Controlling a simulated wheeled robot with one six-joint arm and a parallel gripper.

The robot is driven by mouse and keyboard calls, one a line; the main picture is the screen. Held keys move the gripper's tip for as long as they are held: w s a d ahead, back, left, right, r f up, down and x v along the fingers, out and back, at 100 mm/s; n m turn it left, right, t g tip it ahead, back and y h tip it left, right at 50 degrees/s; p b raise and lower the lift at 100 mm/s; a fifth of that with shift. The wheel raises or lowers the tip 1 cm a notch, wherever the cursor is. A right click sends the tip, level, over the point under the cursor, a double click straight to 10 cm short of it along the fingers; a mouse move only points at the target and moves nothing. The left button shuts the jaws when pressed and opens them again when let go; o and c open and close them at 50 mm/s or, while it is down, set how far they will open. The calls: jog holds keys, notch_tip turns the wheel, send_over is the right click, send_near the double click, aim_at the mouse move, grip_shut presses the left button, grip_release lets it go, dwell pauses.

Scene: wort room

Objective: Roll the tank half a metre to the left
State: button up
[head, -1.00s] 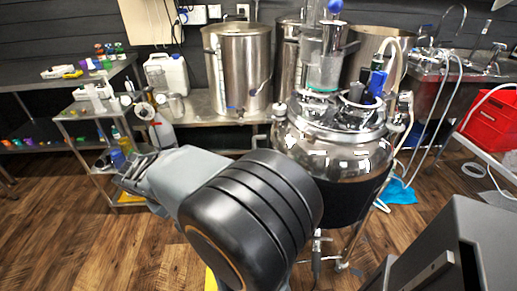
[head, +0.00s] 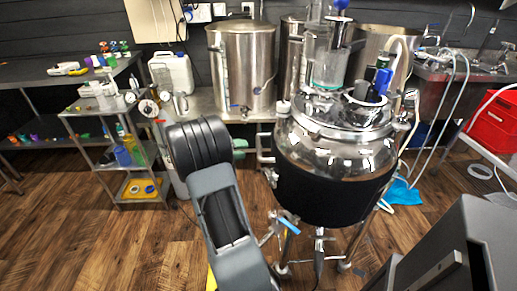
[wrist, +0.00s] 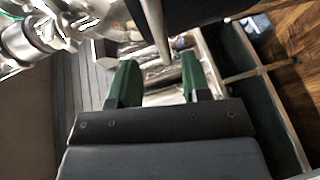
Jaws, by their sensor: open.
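The tank (head: 335,150) stands right of centre in the head view, a shiny steel vessel with a black jacket, on legs with castors. A side handle (head: 264,150) shows on its left, and a blue-levered valve (head: 287,225) below. Shiny steel fittings (wrist: 45,32) are at upper left there.
A steel cart (head: 113,108) with bottles stands left of the tank, with bare wood floor (head: 130,240) in front. Large steel pots (head: 241,65) stand on a bench behind. A hose and red crate (head: 494,122) are at right.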

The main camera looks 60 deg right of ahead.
aim_at(259, 145)
jog(key=x, duration=0.7)
jog(key=shift+d, duration=0.25)
grip_shut()
dwell(0.3)
